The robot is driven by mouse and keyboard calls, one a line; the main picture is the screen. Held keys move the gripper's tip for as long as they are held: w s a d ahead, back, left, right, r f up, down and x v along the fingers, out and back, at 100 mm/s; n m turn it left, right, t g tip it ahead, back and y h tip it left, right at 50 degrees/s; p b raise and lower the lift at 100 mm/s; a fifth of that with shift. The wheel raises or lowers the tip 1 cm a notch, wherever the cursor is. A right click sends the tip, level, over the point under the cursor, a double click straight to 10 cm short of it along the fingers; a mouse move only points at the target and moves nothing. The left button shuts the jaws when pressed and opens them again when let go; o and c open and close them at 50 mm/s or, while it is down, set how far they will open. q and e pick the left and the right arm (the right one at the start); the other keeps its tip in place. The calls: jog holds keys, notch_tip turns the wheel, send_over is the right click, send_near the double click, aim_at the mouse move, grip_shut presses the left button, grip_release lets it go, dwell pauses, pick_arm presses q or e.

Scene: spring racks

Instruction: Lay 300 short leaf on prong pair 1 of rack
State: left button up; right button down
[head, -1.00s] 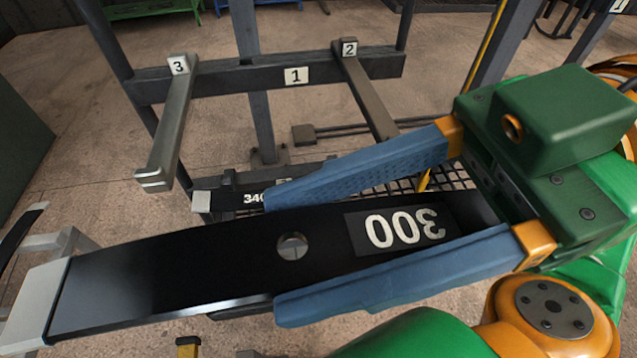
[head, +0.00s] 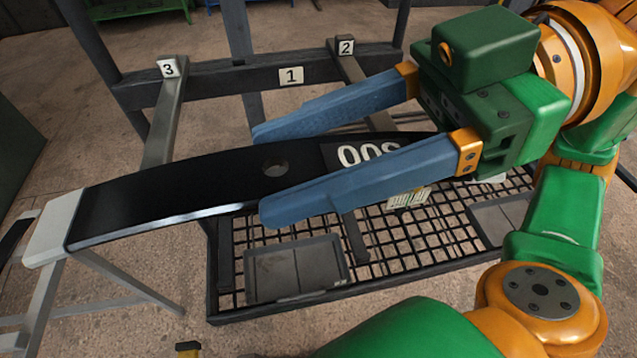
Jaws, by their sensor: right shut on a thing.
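The rack (head: 220,80) stands behind, with a "1" plate (head: 291,77) between the left prong (head: 168,115), tagged 3, and the right prong (head: 352,75), tagged 2. The leaf crosses in front of both prongs and hides their front ends. I cannot tell whether it touches them. My left gripper is not in view.
A dark mesh shelf (head: 385,245) with a grey tray (head: 295,270) lies low under the leaf. A pale grey frame (head: 125,280) stands at the lower left. A dark upright (head: 90,40) rises at the rack's left.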

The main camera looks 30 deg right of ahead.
jog(key=w+d+f, duration=0.2)
jog(key=w+f, duration=0.1)
jog(key=w, duration=0.6)
jog(key=shift+w+d+f, duration=0.15)
jog(key=shift+w+d, duration=0.05)
jog(key=shift+d, duration=0.15)
